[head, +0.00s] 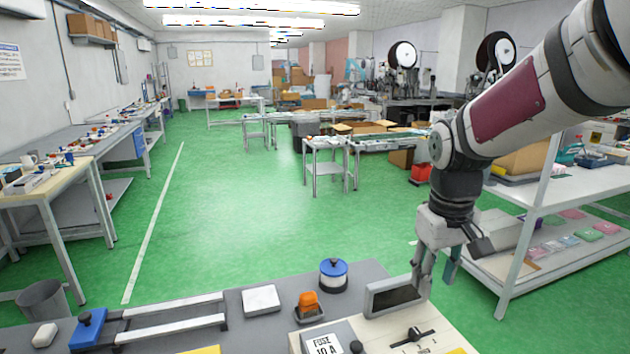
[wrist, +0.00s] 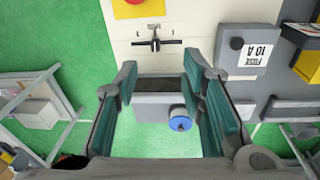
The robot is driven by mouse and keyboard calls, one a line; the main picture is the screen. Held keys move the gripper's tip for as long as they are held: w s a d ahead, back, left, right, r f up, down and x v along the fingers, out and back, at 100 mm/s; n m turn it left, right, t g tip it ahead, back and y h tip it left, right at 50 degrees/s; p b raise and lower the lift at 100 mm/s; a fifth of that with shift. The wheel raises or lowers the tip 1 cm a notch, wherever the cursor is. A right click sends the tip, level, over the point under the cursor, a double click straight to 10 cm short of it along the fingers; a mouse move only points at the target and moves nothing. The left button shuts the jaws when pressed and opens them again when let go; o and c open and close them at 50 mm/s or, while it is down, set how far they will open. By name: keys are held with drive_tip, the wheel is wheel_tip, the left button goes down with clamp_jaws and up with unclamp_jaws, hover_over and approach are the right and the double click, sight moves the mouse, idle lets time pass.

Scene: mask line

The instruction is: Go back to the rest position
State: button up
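My gripper (head: 436,278) hangs at the right of the head view, pointing down, beside the dark screen (head: 394,297) of the white control box. In the wrist view my gripper (wrist: 164,85) has its two teal-padded fingers wide apart with nothing held between them. Between the fingers, beyond the tips, show the dark screen (wrist: 160,84) and a blue round knob (wrist: 181,123). The black switch (head: 413,336) is on the box's front; it also shows in the wrist view (wrist: 155,40).
A grey bench (head: 255,330) holds a blue-topped round pot (head: 333,275), an orange-topped part (head: 308,304), a white block (head: 261,299) and a FUSE 10 A plate (head: 323,344). A white shelf table (head: 550,190) stands right. Green floor (head: 230,200) is open beyond.

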drive_tip(key=s+a+r+m+t, duration=0.1)
drive_tip(key=s+r, duration=0.1)
drive_tip(key=s, duration=0.8)
drive_tip(key=s+a+r+m+t, duration=0.1)
drive_tip(key=s+r+t, duration=0.1)
drive_tip(key=s, duration=0.8)
drive_tip(key=shift+s+r+m+t+y, duration=0.3)
drive_tip(key=shift+r+m, duration=0.1)
drive_tip(key=shift+r, duration=0.3)
